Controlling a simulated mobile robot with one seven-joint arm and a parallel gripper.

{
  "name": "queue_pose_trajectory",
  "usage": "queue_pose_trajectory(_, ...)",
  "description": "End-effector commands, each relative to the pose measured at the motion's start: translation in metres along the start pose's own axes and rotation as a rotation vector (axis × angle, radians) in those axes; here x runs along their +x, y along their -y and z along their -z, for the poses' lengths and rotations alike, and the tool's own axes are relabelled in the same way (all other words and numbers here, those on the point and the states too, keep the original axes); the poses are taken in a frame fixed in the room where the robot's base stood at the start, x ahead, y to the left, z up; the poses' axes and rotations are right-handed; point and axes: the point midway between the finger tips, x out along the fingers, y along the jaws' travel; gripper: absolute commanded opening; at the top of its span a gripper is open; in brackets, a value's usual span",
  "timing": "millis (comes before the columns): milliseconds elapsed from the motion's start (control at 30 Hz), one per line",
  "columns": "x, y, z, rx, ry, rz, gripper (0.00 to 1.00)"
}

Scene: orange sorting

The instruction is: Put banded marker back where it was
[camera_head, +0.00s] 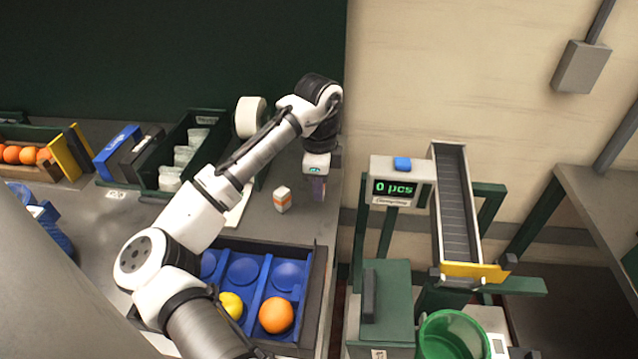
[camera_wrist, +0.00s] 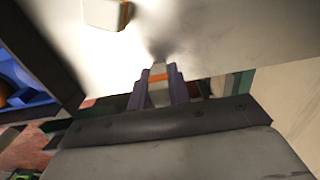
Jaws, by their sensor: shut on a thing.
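My gripper (camera_head: 317,188) is at the right end of the grey table, low over its top. In the wrist view my gripper (camera_wrist: 159,88) is shut on the banded marker (camera_wrist: 158,77), a pale piece with an orange band between the purple-grey fingers. The head view does not show the marker clearly. I cannot tell whether its lower end touches the table.
A small white-and-orange block (camera_head: 282,200) stands left of my gripper. A blue tray (camera_head: 257,252) with a yellow fruit (camera_head: 231,305) and an orange (camera_head: 276,315) is nearer. A white roll (camera_head: 250,117) stands behind. The table's right edge is close; a counting machine (camera_head: 402,168) stands beyond.

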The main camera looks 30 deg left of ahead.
Motion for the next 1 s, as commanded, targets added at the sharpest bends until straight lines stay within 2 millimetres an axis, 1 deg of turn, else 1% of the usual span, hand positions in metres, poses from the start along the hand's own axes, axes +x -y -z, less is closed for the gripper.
queue_pose_trajectory(1000,0.012,0.000,0.000,0.001,0.000,0.000,0.00)
